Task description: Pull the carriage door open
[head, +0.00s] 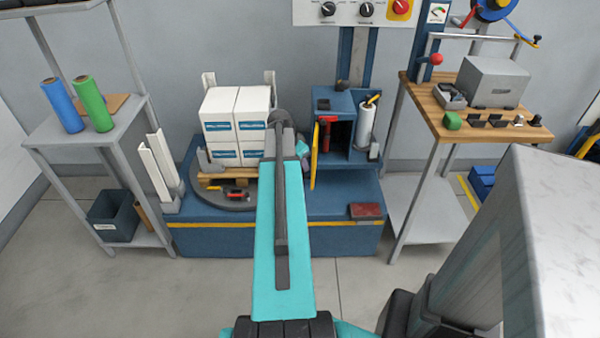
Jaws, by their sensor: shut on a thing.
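The carriage (363,154) is a blue box on the blue machine base, right of the wrapped cartons. Its carriage door (314,168) shows as a narrow yellow panel seen nearly edge-on at the left of the opening. The door stands swung out toward me, and the dark inside shows beside it with a red part (325,138). My gripper (304,149) is at the left side of the door, at the end of my teal arm. It is shut on the door; its fingertips and any handle are mostly hidden.
White cartons (236,115) on a pallet stand on the turntable left of my arm. A white film roll (366,124) stands at the carriage's right. A wooden-topped bench (480,100) is at right, a grey shelf (85,135) at left. The floor in front is clear.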

